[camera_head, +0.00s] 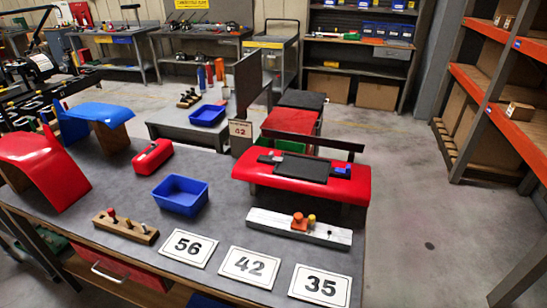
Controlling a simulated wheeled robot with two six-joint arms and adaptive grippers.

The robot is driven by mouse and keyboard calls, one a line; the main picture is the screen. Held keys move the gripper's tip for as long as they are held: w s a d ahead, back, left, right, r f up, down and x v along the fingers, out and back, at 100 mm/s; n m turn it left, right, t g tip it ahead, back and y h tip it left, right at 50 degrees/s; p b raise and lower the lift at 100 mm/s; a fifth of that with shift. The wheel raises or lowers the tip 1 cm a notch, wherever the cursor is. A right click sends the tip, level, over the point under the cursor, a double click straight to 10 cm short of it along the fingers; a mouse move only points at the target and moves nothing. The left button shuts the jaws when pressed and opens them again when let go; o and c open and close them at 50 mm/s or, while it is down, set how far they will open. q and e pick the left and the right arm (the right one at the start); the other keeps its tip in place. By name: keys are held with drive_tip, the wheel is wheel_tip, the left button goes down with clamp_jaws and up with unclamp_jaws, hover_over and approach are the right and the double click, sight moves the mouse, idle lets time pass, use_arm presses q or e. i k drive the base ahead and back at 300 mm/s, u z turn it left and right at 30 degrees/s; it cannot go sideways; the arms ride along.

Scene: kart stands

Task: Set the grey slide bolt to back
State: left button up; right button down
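I cannot pick out the grey slide bolt with certainty. Whether either holds the bolt is too small to tell. Neither of my grippers is in view.
The grey table (120,190) also holds a blue bin (180,195), a red box (152,157), a wooden block with knobs (125,226) and cards 56 (189,247), 42 (249,267) and 35 (320,285). Open floor (420,220) lies to the right, before orange shelves (490,85).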

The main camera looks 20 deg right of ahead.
sight(271, 157)
drive_tip(key=z, duration=0.55)
drive_tip(key=k, duration=1.3)
drive_tip(key=z, duration=0.25)
drive_tip(key=i, duration=0.25)
drive_tip(key=u, duration=1)
drive_tip(key=i, duration=1.3)
drive_tip(key=z, duration=0.1)
